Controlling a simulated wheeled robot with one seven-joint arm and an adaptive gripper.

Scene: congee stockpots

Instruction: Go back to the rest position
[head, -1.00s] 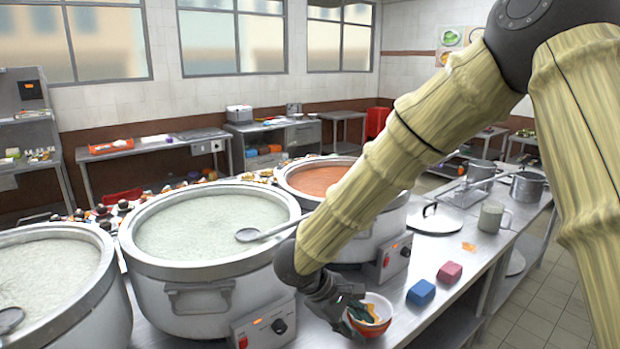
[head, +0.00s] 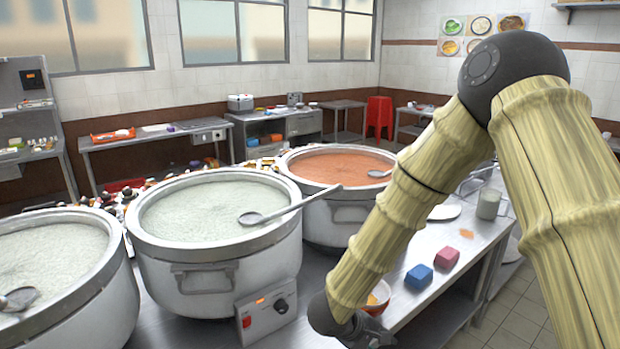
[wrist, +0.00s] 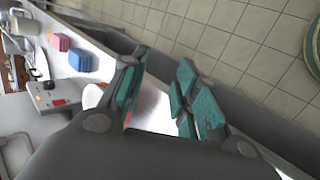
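My gripper (wrist: 155,100) shows in the wrist view with its teal-padded fingers spread apart and nothing between them. In the wrist view a pale rounded thing, likely the bowl (wrist: 92,95), shows behind the fingers.
Large stockpots (head: 213,270) of pale congee and one of orange congee (head: 340,168) line the counter. A blue block (head: 419,276) and a pink block (head: 446,257) lie near the counter's right edge, with a mug (head: 488,204) beyond. Tiled floor (head: 520,320) lies open at right.

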